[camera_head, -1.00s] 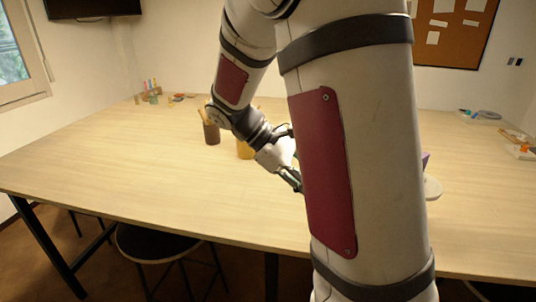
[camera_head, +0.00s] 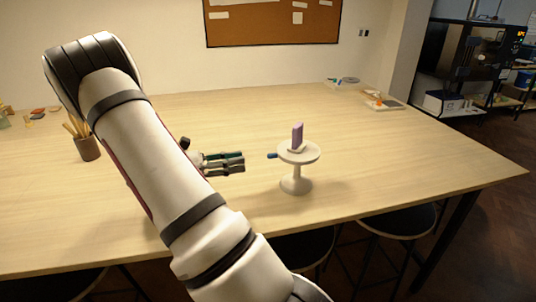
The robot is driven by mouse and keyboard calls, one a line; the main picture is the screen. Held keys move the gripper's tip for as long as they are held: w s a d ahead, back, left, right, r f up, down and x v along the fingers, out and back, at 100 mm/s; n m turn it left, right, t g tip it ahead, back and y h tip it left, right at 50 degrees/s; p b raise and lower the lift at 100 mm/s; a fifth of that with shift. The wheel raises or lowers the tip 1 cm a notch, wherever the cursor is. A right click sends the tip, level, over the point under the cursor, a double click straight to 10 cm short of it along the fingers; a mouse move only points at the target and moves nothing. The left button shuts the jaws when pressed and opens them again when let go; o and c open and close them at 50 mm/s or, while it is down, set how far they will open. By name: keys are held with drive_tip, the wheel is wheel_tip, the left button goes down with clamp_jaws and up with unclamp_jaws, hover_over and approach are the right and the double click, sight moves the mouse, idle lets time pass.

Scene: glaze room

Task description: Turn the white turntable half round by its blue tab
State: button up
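The white turntable (camera_head: 296,178) stands upright on a pedestal foot on the wooden table, right of my gripper. Its blue tab (camera_head: 272,156) sticks out from the left side of the disc, toward my gripper. A purple block (camera_head: 297,135) stands on a small pale base on top of the disc. My gripper (camera_head: 243,162) is left of the tab, a short gap away and touching nothing. Its dark fingers point right at about the tab's height.
A brown cup with brushes (camera_head: 87,149) stands on the table at the left. A board with small orange items (camera_head: 382,103) and a grey dish (camera_head: 349,80) lie at the back right. Stools (camera_head: 400,221) stand under the front edge. The table (camera_head: 420,150) is clear around the turntable.

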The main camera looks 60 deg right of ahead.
drive_tip(key=p+x, duration=0.1)
drive_tip(key=x, duration=0.8)
drive_tip(key=shift+s+d, duration=0.15)
clamp_jaws()
